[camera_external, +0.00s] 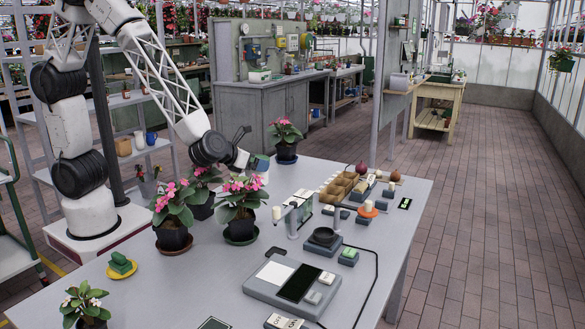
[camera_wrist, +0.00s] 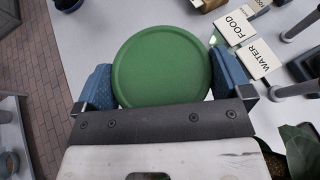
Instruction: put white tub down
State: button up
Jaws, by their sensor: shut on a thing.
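In the wrist view, a round green top (camera_wrist: 161,65) fills the space between the two blue finger pads of my gripper (camera_wrist: 162,85). I take it to be the lid of the white tub; its white sides are hidden from this angle. In the external view, my gripper (camera_external: 257,164) is over the far left part of the grey table (camera_external: 205,275), behind the pink-flowered pots. It is shut on the tub, which is mostly hidden there behind the fingers. I cannot tell whether the tub touches the table.
Potted pink flowers (camera_external: 241,192) stand close in front of my gripper, and another pot (camera_external: 286,150) stands behind it. A scale-like device (camera_external: 293,284) and small boxes lie toward the right. The wrist view shows FOOD (camera_wrist: 237,26) and WATER (camera_wrist: 258,58) cards.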

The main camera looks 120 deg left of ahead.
jog(key=shift+r, duration=0.1)
jog(key=shift+r, duration=0.75)
notch_tip(320, 180, up, 4)
jog(key=shift+f, duration=0.15)
jog(key=w+d+m+t+h, duration=0.1)
jog(key=w+d, duration=0.2)
jog(key=d, duration=1.7)
jog(key=w+d+m+t, duration=0.1)
jog(key=w+d, duration=0.2)
jog(key=d, duration=1.7)
notch_tip(320, 180, down, 10)
jog(key=shift+a, duration=0.25)
jog(key=shift+w, duration=0.1)
jog(key=w+d, duration=0.1)
jog(key=w, duration=0.7)
jog(key=w+d+f, duration=0.1)
jog(key=w, duration=0.6)
jog(key=shift+w+d+f, duration=0.25)
jog(key=shift+w, duration=0.15)
